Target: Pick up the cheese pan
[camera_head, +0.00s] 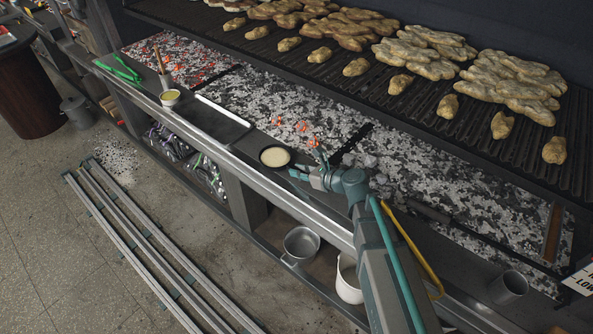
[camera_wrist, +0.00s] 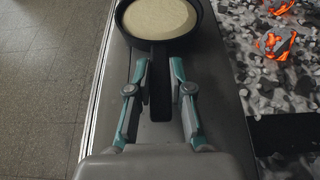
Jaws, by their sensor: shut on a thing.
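The cheese pan (camera_head: 275,157) is a small dark round pan with a flat pale-yellow layer in it. It sits at the grill's front ledge, left of my gripper (camera_head: 301,174) in the head view. In the wrist view the cheese pan (camera_wrist: 159,17) is at the top, cut off by the frame edge. Its black handle points back between the fingers. My gripper (camera_wrist: 160,82) is shut on the handle, with one teal-edged finger on each side. I cannot tell whether the pan touches the ledge.
Glowing coals and ash (camera_head: 300,110) lie right behind the ledge. A white-rimmed tray (camera_head: 222,115), a small cup (camera_head: 170,98) and green tongs (camera_head: 120,69) are to the left. A metal pot (camera_head: 300,246) and a white jug (camera_head: 348,280) stand below. Food covers the grate above.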

